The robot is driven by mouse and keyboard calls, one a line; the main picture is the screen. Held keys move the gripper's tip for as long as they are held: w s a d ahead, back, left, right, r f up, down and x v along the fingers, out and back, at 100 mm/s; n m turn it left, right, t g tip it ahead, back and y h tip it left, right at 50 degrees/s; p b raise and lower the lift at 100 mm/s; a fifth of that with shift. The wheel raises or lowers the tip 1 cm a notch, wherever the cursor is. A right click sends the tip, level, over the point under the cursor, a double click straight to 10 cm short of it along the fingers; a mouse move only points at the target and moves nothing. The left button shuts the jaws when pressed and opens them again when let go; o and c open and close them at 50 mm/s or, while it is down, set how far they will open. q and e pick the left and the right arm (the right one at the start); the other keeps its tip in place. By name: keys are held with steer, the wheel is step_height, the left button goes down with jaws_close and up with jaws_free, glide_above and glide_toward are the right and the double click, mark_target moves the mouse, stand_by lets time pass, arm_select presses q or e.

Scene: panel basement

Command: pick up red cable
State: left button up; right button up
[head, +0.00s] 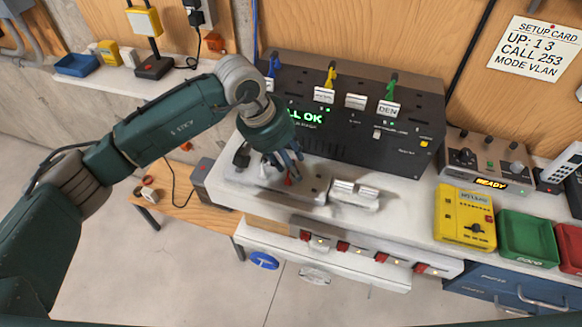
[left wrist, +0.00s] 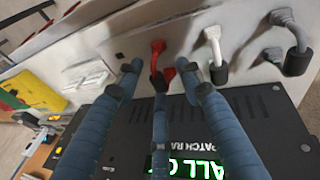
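The red cable (head: 288,180) is a short plug lead on the grey plate at the front of the bench. In the left wrist view its red bend (left wrist: 157,50) and dark plug stand between my finger tips. My left gripper (head: 290,160) reaches down over it from the left. In the left wrist view its blue fingers (left wrist: 160,80) are spread around the cable's plug end, and no firm grip shows. A white cable (left wrist: 212,40) and a grey cable (left wrist: 292,30) stand beside the red one. My right gripper is in neither view.
Behind is the black patch panel (head: 350,120) with blue, yellow and green cables plugged in and a lit "ALL OK". White blocks (head: 355,193) lie right of the plate. A yellow meter (head: 464,216) and a green tray (head: 526,238) stand farther right.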

arm_select(q)
steer(key=shift+c, duration=1.1)
steer(key=c, duration=0.4)
steer(key=shift+s, duration=0.1)
jaws_close()
steer(key=shift+r, duration=0.1)
steer(key=shift+r+b, duration=0.35)
steer(key=shift+r, duration=0.25)
step_height(320, 180, up, 19)
steer(key=b, duration=0.5)
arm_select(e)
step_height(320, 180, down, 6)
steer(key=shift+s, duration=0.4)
